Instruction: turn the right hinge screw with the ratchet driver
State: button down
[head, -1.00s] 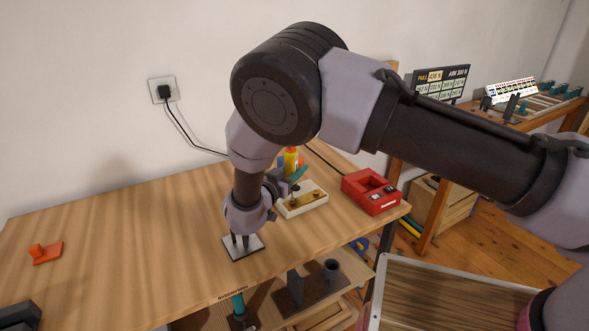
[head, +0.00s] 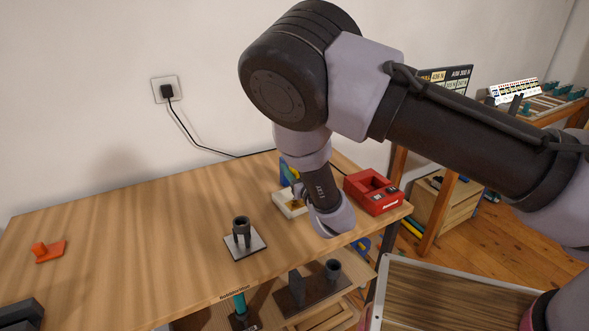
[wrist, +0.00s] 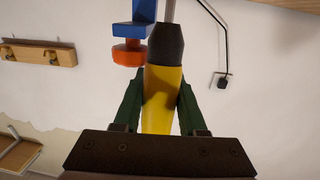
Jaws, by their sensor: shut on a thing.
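In the wrist view, my gripper's (wrist: 162,98) green fingers are shut on the yellow handle of the ratchet driver (wrist: 163,85). A black collar and a steel shaft extend from the handle towards the top of the picture. In the head view my wrist (head: 328,205) is over the right part of the table and hides the fingers and driver. A cream block (head: 285,199) with brass-coloured parts, possibly the hinge piece, lies partly hidden behind my wrist. I cannot make out the right hinge screw.
A blue and orange object (wrist: 133,50) is close beside the driver in the wrist view. A stand with a dark cup (head: 241,228) is to the left. The table's left-centre (head: 150,230) is clear.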

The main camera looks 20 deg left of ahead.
jog(key=shift+a+n+g+y, duration=0.15)
jog(key=shift+n+g+y, duration=0.65)
jog(key=shift+g, duration=0.1)
jog(key=shift+r, duration=0.15)
notch_tip(320, 180, up, 7)
dwell(0.4)
